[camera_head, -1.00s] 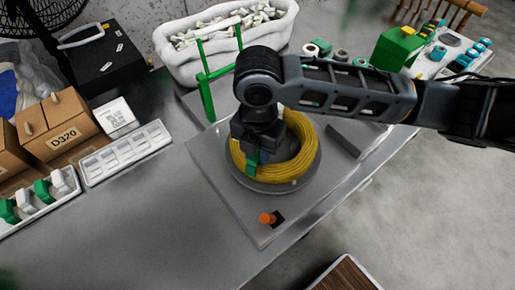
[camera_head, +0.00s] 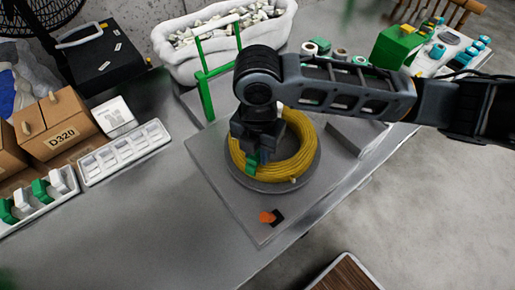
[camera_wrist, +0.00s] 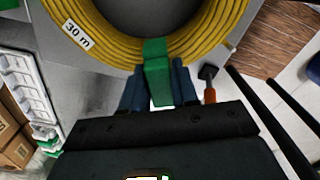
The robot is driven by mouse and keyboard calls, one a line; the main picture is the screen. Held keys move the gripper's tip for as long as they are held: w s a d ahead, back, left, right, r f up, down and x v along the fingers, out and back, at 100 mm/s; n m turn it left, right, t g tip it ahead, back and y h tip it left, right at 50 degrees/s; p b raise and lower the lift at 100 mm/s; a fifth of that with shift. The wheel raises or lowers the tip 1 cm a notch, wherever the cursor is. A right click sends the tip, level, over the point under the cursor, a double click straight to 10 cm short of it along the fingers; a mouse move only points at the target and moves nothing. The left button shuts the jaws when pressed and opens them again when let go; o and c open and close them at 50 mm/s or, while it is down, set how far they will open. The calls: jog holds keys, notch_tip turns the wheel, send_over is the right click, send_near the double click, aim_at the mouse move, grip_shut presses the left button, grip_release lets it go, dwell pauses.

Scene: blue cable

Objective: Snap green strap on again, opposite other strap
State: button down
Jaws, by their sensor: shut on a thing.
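A coil of yellow cable (camera_head: 293,165) lies on a round grey turntable (camera_head: 270,187); it also shows in the wrist view (camera_wrist: 95,40) with a "30 m" label. My gripper (camera_head: 252,158) is at the coil's near left side. In the wrist view my gripper (camera_wrist: 157,88) is shut on a green strap (camera_wrist: 155,72), with one blue finger on each side. The strap's upper end lies against the cable band; whether it is snapped closed I cannot tell. My arm hides the far part of the coil, and I see no other strap on it.
An orange-and-black lever (camera_head: 268,217) is at the plate's front corner. A green frame (camera_head: 206,95) stands behind the coil. At left are a white tray with green and white clips (camera_head: 40,192), an empty compartment tray (camera_head: 125,153) and cartons (camera_head: 58,125).

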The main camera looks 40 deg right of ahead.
jog(key=shift+f+b, duration=0.65)
jog(key=shift+f, duration=0.3)
jog(key=shift+r, duration=0.25)
jog(key=shift+r+p, duration=0.35)
jog(key=shift+p, duration=0.15)
jog(key=shift+r, duration=0.3)
dwell(0.4)
jog(key=shift+r+p, duration=0.25)
jog(key=shift+p, duration=0.15)
jog(key=shift+f, duration=0.25)
jog(key=shift+f+b, duration=0.35)
jog(key=shift+b, duration=0.15)
jog(key=shift+f+b, duration=0.4)
jog(key=shift+f, duration=0.15)
jog(key=shift+r+p, duration=0.35)
jog(key=shift+r, duration=0.05)
